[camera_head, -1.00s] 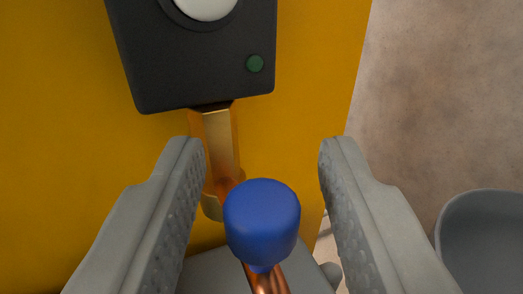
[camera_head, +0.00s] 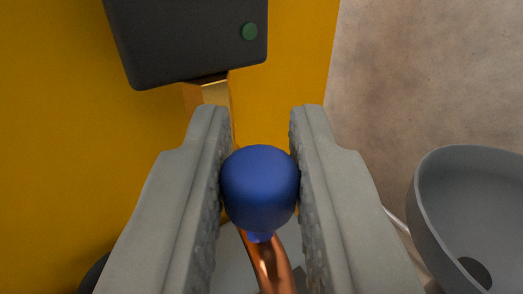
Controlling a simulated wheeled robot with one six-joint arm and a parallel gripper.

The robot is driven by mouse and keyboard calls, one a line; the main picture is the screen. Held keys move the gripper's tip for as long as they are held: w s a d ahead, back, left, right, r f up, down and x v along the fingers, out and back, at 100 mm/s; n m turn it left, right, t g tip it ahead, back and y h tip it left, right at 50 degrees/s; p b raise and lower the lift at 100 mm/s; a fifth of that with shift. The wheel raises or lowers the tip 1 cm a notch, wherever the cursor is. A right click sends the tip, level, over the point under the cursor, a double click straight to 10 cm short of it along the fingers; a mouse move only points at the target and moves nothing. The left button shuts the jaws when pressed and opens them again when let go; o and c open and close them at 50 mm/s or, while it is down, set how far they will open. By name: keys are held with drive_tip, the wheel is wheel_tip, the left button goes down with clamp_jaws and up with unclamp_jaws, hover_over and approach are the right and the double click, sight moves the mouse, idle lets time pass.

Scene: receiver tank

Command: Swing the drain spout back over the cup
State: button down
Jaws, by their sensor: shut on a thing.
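The drain spout shows as a copper tube (camera_head: 268,262) with a rounded blue knob (camera_head: 260,188) on its end. My gripper (camera_head: 260,150) is shut on the blue knob, with one grey finger against each side of it. The copper tube runs down from the knob to the bottom edge of the picture. A grey cup-like bowl (camera_head: 470,200) with a dark round spot inside stands at the right, apart from the knob; I cannot tell for sure whether it is the cup. A brass fitting (camera_head: 215,93) behind the knob is partly hidden by my fingers.
A yellow tank wall (camera_head: 60,160) fills the left and the back. Brown floor (camera_head: 420,80) lies open at the upper right. A thin white line runs beside the bowl.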

drive_tip(key=shift+s+a+m+h, duration=0.15)
drive_tip(key=shift+a+m+h, duration=0.3)
drive_tip(key=shift+h, duration=0.35)
drive_tip(key=shift+d, duration=0.1)
drive_tip(key=c, duration=1.3)
unclamp_jaws()
drive_tip(key=shift+c, duration=0.2)
drive_tip(key=shift+s, duration=0.1)
drive_tip(key=s, duration=1.7)
drive_tip(key=shift+a, duration=0.3)
drive_tip(key=shift+s, duration=0.1)
